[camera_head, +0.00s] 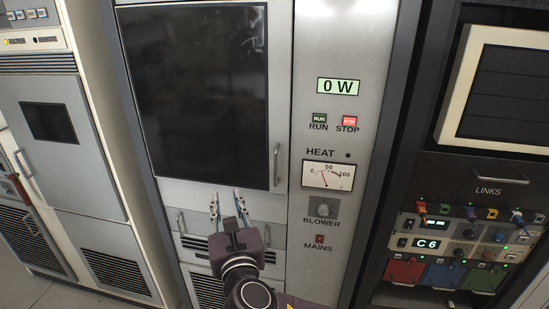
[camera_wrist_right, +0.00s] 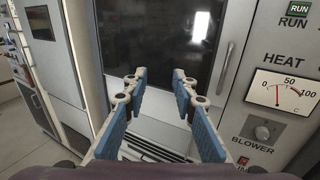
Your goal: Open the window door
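The window door (camera_head: 200,90) is a large dark glass panel in a light grey frame on the middle cabinet. It looks closed, and it also fills the upper middle of the right wrist view (camera_wrist_right: 150,40). Its slim vertical metal handle (camera_head: 277,165) is at the lower right of the frame; in the right wrist view the handle (camera_wrist_right: 227,68) is to the right of my fingers. My right gripper (camera_head: 226,198) is open and empty, with its blue-padded fingers (camera_wrist_right: 158,78) apart in front of the door's lower edge, left of and below the handle. My left gripper does not show.
Right of the door is a panel with RUN and STOP buttons, a HEAT meter (camera_head: 328,176) and a BLOWER knob (camera_head: 321,208). Small handles (camera_head: 181,223) and vents are below the door. Another rack (camera_head: 490,180) with colored connectors stands at the right, a white cabinet (camera_head: 85,170) at the left.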

